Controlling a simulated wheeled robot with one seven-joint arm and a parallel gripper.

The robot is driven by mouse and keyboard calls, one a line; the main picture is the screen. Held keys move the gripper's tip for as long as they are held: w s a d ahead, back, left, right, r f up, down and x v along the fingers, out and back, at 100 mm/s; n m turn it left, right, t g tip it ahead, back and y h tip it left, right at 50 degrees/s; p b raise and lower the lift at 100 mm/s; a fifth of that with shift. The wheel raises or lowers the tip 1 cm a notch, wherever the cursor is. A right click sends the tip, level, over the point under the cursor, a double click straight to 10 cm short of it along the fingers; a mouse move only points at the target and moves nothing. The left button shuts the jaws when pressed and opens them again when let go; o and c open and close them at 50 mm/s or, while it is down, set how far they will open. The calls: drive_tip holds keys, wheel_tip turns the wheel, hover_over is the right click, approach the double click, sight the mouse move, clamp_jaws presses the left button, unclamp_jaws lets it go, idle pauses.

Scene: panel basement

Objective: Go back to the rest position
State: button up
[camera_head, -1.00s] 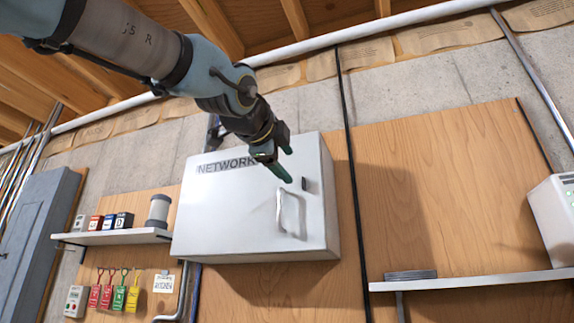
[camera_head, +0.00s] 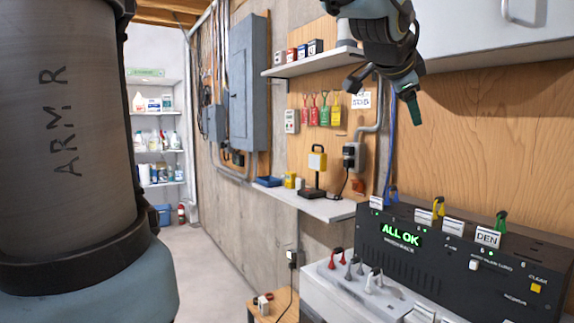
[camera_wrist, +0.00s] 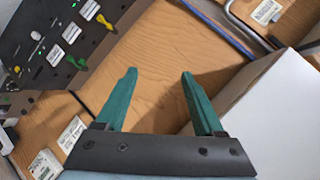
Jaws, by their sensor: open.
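My gripper (camera_head: 384,98) hangs at the upper middle of the head view, in front of the wood panel and below the upper shelf's right end. In the wrist view, my gripper (camera_wrist: 159,82) has its two green fingers spread apart with nothing between them. The white network cabinet (camera_head: 462,35) is cut off at the head view's top right, beside my gripper. A white box side, likely the cabinet (camera_wrist: 275,115), fills the wrist view's right. My arm fills the head view's left side.
A black panel reading "ALL OK" (camera_head: 455,262) stands at the lower right. An upper shelf (camera_head: 312,64) carries small boxes. A lower shelf (camera_head: 318,205) holds a yellow-topped lamp. A grey electrical box (camera_head: 246,85) is on the wall. Open floor (camera_head: 205,270) lies at the left.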

drive_tip(key=w+a+f+n+g+y, duration=0.2)
drive_tip(key=a+f+n, duration=0.2)
drive_tip(key=a+f, duration=0.5)
drive_tip(key=w+a+f+n+g+y, duration=0.1)
drive_tip(key=a+f+n+y, duration=0.4)
drive_tip(key=f, duration=0.7)
drive_tip(key=s+a+f+n+g, duration=0.2)
drive_tip(key=s+a+f+n, duration=0.2)
drive_tip(key=a+f, duration=0.4)
drive_tip(key=s+a+f+n+g, duration=0.3)
drive_tip(key=s+a+f+n, duration=0.2)
drive_tip(key=s+a+f, duration=0.2)
drive_tip(key=a+f, duration=0.1)
drive_tip(key=a, duration=0.1)
drive_tip(key=shift+a+f, duration=0.3)
drive_tip(key=shift+f, duration=0.05)
drive_tip(key=shift+s, duration=0.1)
